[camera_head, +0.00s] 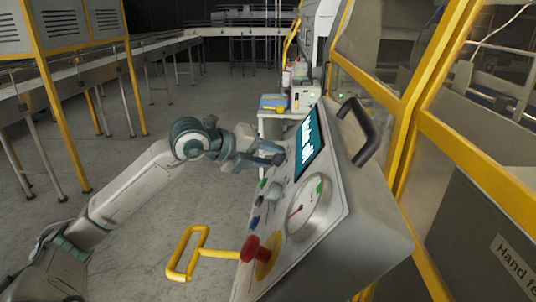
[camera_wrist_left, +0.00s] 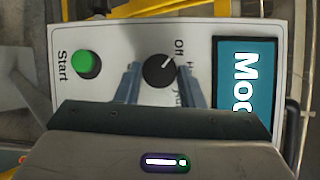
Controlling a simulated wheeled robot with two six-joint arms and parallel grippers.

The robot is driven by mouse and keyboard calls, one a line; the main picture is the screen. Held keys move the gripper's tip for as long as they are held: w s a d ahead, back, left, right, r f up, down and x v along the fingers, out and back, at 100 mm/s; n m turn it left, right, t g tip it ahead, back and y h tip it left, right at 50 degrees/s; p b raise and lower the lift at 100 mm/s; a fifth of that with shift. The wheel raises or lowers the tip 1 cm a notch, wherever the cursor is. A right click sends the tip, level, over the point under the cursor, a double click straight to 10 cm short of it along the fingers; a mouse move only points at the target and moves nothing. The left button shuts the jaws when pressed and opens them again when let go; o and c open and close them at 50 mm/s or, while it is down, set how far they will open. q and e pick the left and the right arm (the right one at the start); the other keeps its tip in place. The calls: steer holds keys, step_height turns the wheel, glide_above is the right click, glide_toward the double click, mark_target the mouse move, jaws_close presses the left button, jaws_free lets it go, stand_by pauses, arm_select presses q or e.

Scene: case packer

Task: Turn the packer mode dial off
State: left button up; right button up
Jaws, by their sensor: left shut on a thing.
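The black mode dial (camera_wrist_left: 158,71) sits on the light grey control panel (camera_wrist_left: 115,40). Its white pointer line slants up and right in the left wrist view, towards the space beside the "Off" label (camera_wrist_left: 179,47). Other labels beside it are partly covered by a finger. My left gripper (camera_wrist_left: 160,86) has one finger on each side of the dial and is shut on it. In the head view my left gripper (camera_head: 276,157) reaches the panel (camera_head: 331,180) from the left, and the dial is hidden there. My right gripper is not in view.
A green start button (camera_wrist_left: 86,64) and a screen (camera_wrist_left: 246,80) flank the dial. A black handle (camera_head: 363,130) stands at right.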

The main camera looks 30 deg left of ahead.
arm_select(q)
steer(key=o, duration=1)
steer(key=shift+s+a+b, duration=0.4)
steer(key=shift+b, duration=0.2)
steer(key=shift+b+v, duration=0.8)
steer(key=shift+v, duration=0.1)
steer(key=b+v, duration=0.8)
steer(key=b, duration=0.4)
steer(key=shift+d+r, duration=0.15)
steer(key=shift+d, duration=0.05)
